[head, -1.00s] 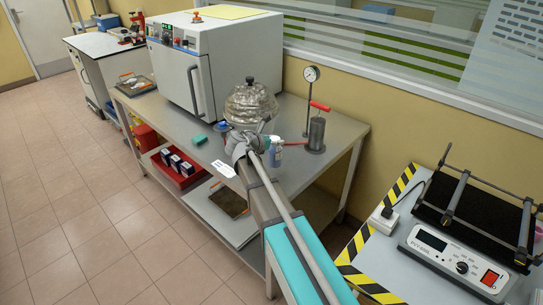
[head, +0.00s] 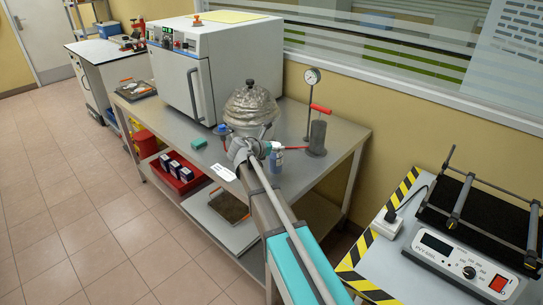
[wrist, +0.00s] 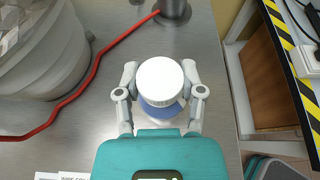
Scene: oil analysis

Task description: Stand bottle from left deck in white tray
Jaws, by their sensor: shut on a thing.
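A small bottle with a white cap (wrist: 160,82) and a blue band stands on the steel table (wrist: 215,60). In the head view the bottle (head: 276,158) shows white and blue, just right of my gripper (head: 262,150). In the wrist view my gripper (wrist: 160,100) has its two grey fingers closed around the bottle, one on each side below the cap. The bottle's lower part is hidden from above, and I cannot tell whether its base touches the table. I cannot make out a white tray for certain.
A large wrapped vessel (head: 251,106) stands left of the bottle. A red hose (wrist: 90,75) runs from it to a dark cylinder (head: 318,134). A gauge (head: 311,78) stands behind. A white oven (head: 215,65) fills the table's back left. A shaker (head: 470,255) stands at right.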

